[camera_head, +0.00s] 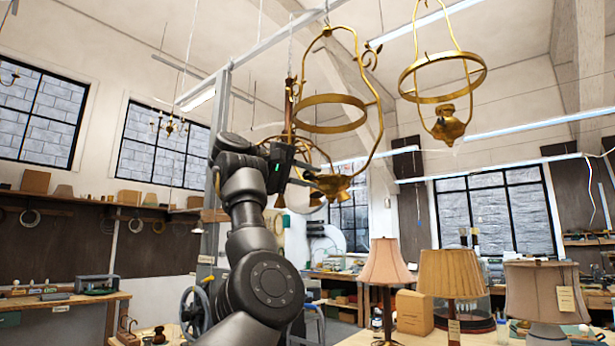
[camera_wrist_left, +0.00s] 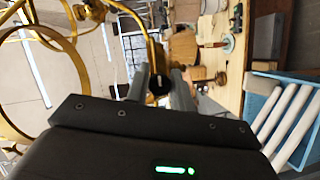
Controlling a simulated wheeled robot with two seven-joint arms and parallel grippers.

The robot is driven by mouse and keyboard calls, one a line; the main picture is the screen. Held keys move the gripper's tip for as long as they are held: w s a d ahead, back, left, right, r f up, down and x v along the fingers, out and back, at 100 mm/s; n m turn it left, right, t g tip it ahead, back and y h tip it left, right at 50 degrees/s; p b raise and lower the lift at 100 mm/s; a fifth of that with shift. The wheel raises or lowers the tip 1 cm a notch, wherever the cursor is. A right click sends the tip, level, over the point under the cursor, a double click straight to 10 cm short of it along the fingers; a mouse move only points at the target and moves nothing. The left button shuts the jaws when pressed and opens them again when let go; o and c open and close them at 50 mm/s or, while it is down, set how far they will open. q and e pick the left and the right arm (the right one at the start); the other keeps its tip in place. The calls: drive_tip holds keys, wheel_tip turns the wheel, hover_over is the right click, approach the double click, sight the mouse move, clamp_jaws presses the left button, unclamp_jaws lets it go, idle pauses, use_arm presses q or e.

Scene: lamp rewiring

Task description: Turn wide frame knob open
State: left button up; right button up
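A brass hanging lamp frame (camera_head: 376,112) with a wide ring hangs at the middle of the head view, a brass burner cup (camera_head: 333,186) at its bottom. My left gripper (camera_head: 312,172) is raised to the lower left of this frame, close to the cup. In the left wrist view a small dark round knob (camera_wrist_left: 158,85) shows between the two grey fingertips of the left gripper, at the end of a curved brass tube (camera_wrist_left: 140,22). The fingers stand close on either side of it; I cannot tell whether they touch it. My right gripper is not in view.
A second brass hanging frame (camera_head: 484,72) hangs to the right. Below stand shaded lamps, among them a pink one (camera_head: 385,262) and a pleated tan one (camera_head: 450,272), with a cardboard box (camera_head: 414,312). A grey upright post (camera_head: 219,120) rises behind my left arm.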

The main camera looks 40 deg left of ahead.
use_arm(q)
drive_tip(key=o, duration=0.3)
drive_tip(key=shift+o, duration=0.2)
drive_tip(key=b+v, duration=0.3)
drive_tip(key=v, duration=0.7)
drive_tip(key=shift+s+a, duration=0.2)
drive_tip(key=shift+s, duration=0.15)
